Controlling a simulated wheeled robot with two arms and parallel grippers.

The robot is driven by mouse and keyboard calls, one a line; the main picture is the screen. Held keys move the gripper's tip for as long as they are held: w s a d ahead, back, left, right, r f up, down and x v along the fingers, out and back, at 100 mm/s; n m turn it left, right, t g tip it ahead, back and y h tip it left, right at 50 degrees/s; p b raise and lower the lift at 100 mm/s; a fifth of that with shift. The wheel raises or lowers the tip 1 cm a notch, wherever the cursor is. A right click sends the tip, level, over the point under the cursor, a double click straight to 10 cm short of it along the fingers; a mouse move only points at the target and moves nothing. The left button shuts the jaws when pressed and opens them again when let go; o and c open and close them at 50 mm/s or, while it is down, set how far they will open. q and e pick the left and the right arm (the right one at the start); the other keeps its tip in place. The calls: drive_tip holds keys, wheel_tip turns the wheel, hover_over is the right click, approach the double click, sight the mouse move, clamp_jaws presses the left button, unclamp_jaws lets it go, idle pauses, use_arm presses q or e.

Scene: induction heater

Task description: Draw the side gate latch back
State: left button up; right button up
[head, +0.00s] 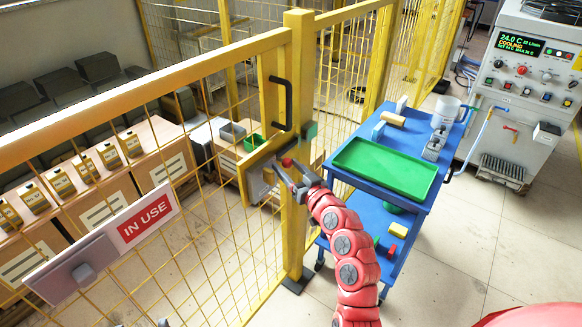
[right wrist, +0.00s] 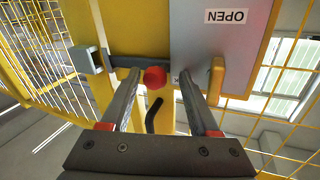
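The side gate latch has a red knob (head: 287,162) on a dark bar; the right wrist view shows the knob (right wrist: 155,77) and the bar (right wrist: 128,61). The bar runs from a grey plate (right wrist: 205,50) marked OPEN to a grey bracket (right wrist: 88,60); its end is at the bracket, but how deep it sits is unclear. My right gripper (head: 288,178) is at the latch. In the right wrist view its two fingers (right wrist: 158,80) are apart on either side of the knob, with gaps visible. My left gripper is not in view.
A black gate handle (head: 282,103) is above the latch on the yellow gate frame. An IN USE sign (head: 145,218) hangs on the left mesh. Open floor lies right of the cart.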

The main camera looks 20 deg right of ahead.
drive_tip(key=shift+d, duration=0.1)
drive_tip(key=shift+s+d, duration=0.1)
drive_tip(key=shift+s, duration=0.2)
drive_tip(key=v, duration=1.6)
drive_tip(key=shift+s, duration=0.35)
drive_tip(key=shift+d, duration=0.1)
